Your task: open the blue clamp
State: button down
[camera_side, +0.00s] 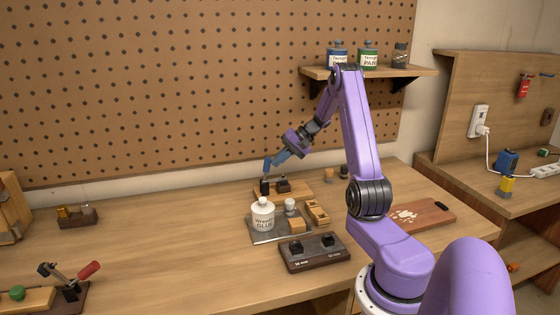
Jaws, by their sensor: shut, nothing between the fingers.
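The blue clamp (267,167) appears at the back middle of the bench as a small blue part above black fittings on a wooden base (298,189). My gripper (278,159) reaches down to it from the upper right and is shut with nothing held. Its tip overlaps the blue part in this view. I cannot tell whether they touch, or exactly where the fingers end and the clamp begins. The clamp's lever position is too small to read.
A white glue bottle (263,216) stands on a metal tray (267,239) in front. A dark block with two knobs (315,253) lies nearer. A red-handled clamp (72,284) is at lower left. A cutting board (432,213) lies right.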

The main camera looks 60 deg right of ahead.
aim_at(268, 158)
jog(key=shift+w+a, duration=0.15)
jog(key=shift+a, duration=0.05)
jog(key=shift+w+a+r+g+h, duration=0.3)
jog(key=shift+w+a+g+h, duration=0.2)
jog(key=shift+w+a, duration=0.05)
jog(key=shift+w+a+r+g+h, duration=0.3)
jog(key=shift+w+a+g+h, duration=0.2)
jog(key=shift+w+a, duration=0.05)
jog(key=shift+w+a+r+n+g+h, duration=0.1)
jog(key=shift+w+a+n+g+h, duration=0.2)
jog(key=shift+w+g, duration=0.1)
jog(key=w+a+f+g+h, duration=0.4)
jog(key=w+a+g+h, duration=0.2)
jog(key=g+h, duration=0.1)
jog(key=shift+w+a+f+n+g+h, duration=0.15)
jog(key=shift+a+f+n+g+h, duration=0.15)
jog(key=shift+h, duration=0.1)
jog(key=shift+f, duration=0.2)
